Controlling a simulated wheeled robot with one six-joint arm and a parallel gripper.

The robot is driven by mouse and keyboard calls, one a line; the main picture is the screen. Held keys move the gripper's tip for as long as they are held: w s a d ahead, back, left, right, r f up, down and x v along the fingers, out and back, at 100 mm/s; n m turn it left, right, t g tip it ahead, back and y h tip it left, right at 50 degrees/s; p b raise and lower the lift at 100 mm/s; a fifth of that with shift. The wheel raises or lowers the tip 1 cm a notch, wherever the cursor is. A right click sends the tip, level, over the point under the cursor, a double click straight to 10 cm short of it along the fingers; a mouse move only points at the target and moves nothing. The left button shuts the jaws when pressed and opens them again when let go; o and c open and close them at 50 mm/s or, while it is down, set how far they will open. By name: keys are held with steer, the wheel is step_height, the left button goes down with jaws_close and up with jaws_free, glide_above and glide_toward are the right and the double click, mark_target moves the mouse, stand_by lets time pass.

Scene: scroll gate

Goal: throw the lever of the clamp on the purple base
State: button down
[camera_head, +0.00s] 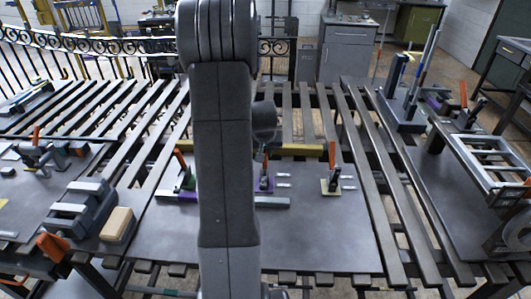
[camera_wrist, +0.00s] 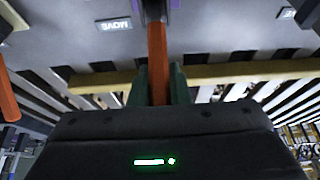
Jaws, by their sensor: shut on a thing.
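The clamp on the purple base (camera_head: 265,184) stands on the grey plate in the head view, just right of my arm. Its orange lever (camera_head: 264,168) points up. In the wrist view the purple base (camera_wrist: 174,4) shows at the top edge, with the orange lever (camera_wrist: 157,50) running down from it. My gripper (camera_wrist: 159,84) is shut on this lever, one finger on each side. The lever's end is hidden behind the gripper body. In the head view I cannot make out the fingers.
Another orange lever (camera_wrist: 8,95) shows left in the wrist view. A yellow bar (camera_head: 300,150) lies behind. The plate's front (camera_head: 320,240) is clear.

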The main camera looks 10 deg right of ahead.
mark_target(265, 168)
steer(key=shift+f+b, duration=0.2)
steer(key=shift+b, duration=0.2)
steer(key=s+t+b, duration=0.1)
steer(key=t+b, duration=0.1)
steer(key=b, duration=0.6)
steer(key=s+t+h+b, duration=0.1)
steer(key=s+t+b, duration=0.1)
steer(key=b, duration=0.5)
steer(key=shift+a+b, duration=0.4)
steer(key=b, duration=0.3)
steer(key=shift+s+a+r+t+b, duration=0.1)
steer(key=shift+s+t+b, duration=0.2)
steer(key=shift+t, duration=0.1)
steer(key=shift+s+b, duration=0.15)
steer(key=shift+b, duration=0.65)
steer(key=shift+s+r+t+h+b, duration=0.1)
steer(key=shift+r+t+h+b, duration=0.25)
steer(key=shift+b, duration=0.35)
steer(key=shift+f, duration=0.15)
steer(key=c, duration=1.4)
jaws_free()
steer(key=shift+a, duration=0.1)
steer(key=shift+o, duration=0.2)
